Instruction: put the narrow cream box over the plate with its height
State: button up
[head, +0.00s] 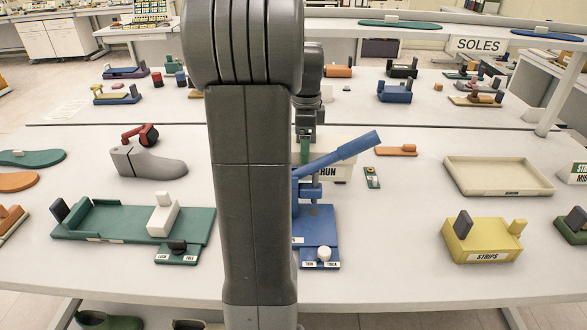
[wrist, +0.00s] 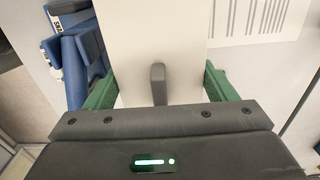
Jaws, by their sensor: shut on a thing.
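My gripper, with green fingers, shows in the wrist view (wrist: 158,92) and is shut on a pale cream box (wrist: 150,35). The box fills the space between the fingers, has a dark grey upright grip at its near end, and runs out of the top of the frame. In the head view my arm hides most of the gripper; one green finger (head: 304,151) shows beside a cream box (head: 340,160) whose label ends in "RUN". Whether that box touches the table is unclear. I cannot make out a plate marked with a height.
A blue lever device (head: 315,225) stands close in front of the gripper. A grey shoe form (head: 148,163) and a green fixture (head: 105,222) are left. A cream tray (head: 465,183), a yellow "STRIPS" block (head: 483,240) and an orange piece (head: 397,150) are right.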

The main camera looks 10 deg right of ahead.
jog(key=shift+f, duration=3.6)
jog(key=shift+f, duration=0.2)
jog(key=o, duration=1.4)
jog(key=shift+r, duration=0.2)
